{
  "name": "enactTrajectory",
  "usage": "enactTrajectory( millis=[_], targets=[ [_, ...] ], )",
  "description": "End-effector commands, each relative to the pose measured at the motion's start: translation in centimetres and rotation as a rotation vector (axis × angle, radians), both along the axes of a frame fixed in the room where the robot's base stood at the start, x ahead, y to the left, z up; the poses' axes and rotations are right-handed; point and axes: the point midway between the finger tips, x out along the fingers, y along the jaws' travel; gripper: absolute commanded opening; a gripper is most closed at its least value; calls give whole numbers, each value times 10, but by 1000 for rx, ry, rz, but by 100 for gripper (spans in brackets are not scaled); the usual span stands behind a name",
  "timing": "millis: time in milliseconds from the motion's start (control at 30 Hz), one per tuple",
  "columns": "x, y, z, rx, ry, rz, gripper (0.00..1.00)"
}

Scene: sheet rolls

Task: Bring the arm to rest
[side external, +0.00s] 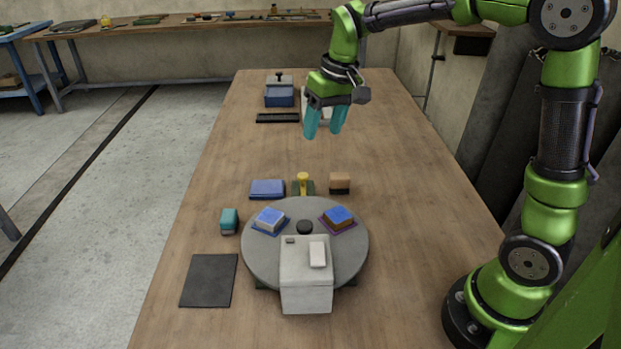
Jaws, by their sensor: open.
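My gripper (325,121) is at the end of my green arm, above the middle of the wooden table (400,215). Its two teal fingers point down and stand apart, with nothing visible between them. It hangs clear of the things on the table, beyond the round grey turntable (354,264) as seen from this camera. Part of a pale object behind the gripper is hidden by it.
A dark mat (209,281) lies front left. The table's right side is clear.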

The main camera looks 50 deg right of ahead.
Motion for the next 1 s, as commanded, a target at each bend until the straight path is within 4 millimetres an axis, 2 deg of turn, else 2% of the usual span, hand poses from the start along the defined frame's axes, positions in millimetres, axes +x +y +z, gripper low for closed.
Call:
enactTrajectory(
  millis=[33,300,400,500,633,733,1000],
  targets=[
    [-21,6,7,17,-40,-19,57],
    [-118,31,13,105,-227,-115,57],
    [-146,37,10,128,-289,-130,57],
    [-167,41,8,142,-336,-130,57],
    [-180,43,12,149,-382,-121,57],
    [-181,43,19,150,-408,-117,57],
    [-181,43,20,149,-410,-115,57]
  ],
)
